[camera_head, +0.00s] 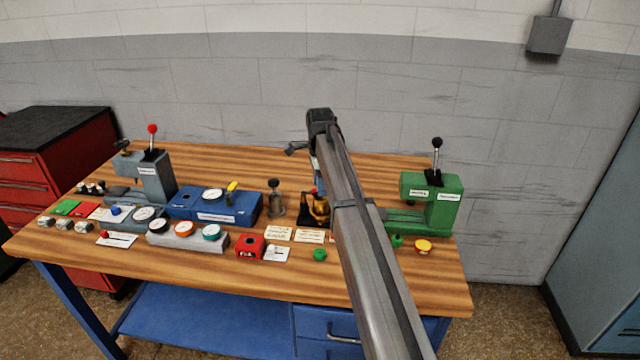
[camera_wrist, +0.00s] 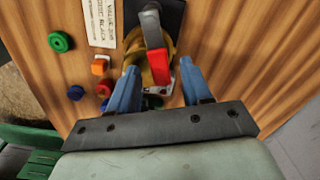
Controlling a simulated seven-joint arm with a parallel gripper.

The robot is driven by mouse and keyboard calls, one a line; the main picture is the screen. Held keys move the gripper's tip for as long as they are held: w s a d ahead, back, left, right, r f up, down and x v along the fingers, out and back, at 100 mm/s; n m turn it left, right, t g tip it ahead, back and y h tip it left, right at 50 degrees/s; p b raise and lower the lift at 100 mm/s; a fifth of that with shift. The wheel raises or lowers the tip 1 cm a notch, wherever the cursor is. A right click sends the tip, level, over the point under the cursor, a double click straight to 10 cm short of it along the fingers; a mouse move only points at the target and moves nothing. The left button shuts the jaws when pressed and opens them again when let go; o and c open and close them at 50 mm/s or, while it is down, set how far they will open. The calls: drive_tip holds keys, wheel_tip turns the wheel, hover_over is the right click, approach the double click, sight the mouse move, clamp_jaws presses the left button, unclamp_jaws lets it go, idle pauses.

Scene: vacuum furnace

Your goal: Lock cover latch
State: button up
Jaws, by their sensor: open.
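The cover latch looks to be the red handle (camera_wrist: 163,75) with a grey metal lever (camera_wrist: 152,28) on a brass-coloured round body. In the head view the brass body (camera_head: 319,209) sits on the table, partly hidden by my arm. My gripper (camera_wrist: 160,70) is open, with its two blue fingers on either side of the brass body and red handle in the wrist view. The red handle is nearer the right finger; I cannot tell whether they touch.
A green press (camera_head: 445,205) stands right of my arm, with a yellow-red button (camera_head: 423,247) before it. A blue gauge box (camera_head: 245,208) and a dark stand (camera_head: 276,204) are to the left. In the wrist view, a green knob (camera_wrist: 60,42) and orange block (camera_wrist: 100,66) lie left.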

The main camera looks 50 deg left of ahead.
clamp_jaws()
idle(0.5)
